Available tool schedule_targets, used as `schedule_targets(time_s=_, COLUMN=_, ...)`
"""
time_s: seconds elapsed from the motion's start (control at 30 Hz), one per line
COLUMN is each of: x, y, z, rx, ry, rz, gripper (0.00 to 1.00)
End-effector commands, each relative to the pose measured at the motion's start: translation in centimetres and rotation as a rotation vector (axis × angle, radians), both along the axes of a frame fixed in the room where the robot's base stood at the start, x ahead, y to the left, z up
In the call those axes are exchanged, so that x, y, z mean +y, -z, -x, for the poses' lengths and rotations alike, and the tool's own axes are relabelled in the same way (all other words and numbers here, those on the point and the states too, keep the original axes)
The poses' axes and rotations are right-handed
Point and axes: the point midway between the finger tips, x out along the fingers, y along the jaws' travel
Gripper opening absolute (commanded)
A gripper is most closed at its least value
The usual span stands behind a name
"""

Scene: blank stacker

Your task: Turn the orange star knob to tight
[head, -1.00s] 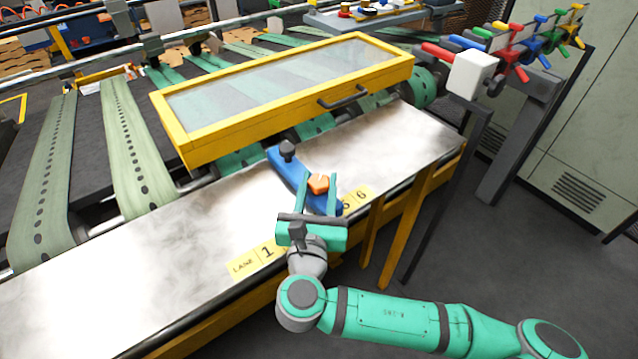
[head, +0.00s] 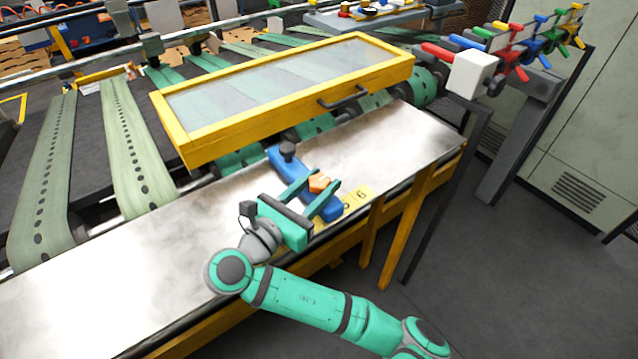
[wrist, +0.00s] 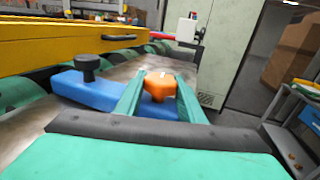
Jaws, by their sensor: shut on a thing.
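The orange star knob (head: 319,183) sits on the near end of a blue bar (head: 293,175) on the metal table. It also shows in the wrist view (wrist: 160,86) between the two green fingers. My gripper (head: 314,183) is shut on the knob, with a finger on either side of it. The gripper lies low and reaches in from the lower left. The knob's lower part is partly hidden by the fingers. No tight mark can be made out on it.
A black knob (head: 287,149) stands on the bar's far end. A yellow-framed clear cover (head: 180,130) with a dark handle is just behind. The metal table (head: 120,275) is bare to the left. A yellow label (head: 360,195) lies right of the bar.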

Motion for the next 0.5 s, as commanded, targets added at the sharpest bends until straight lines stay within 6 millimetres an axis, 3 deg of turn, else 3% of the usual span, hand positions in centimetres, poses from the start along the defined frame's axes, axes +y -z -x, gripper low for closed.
schedule_targets(time_s=0.43, x=-0.03, y=-0.41, z=-0.07, rx=-0.010, ry=0.006, rz=0.003, gripper=0.13)
schedule_targets(time_s=0.47, x=-0.03, y=-0.42, z=-0.07, rx=-0.010, ry=0.005, rz=0.003, gripper=0.38)
schedule_targets(time_s=0.5, x=-0.03, y=-0.42, z=-0.07, rx=-0.010, ry=0.006, rz=0.003, gripper=0.47)
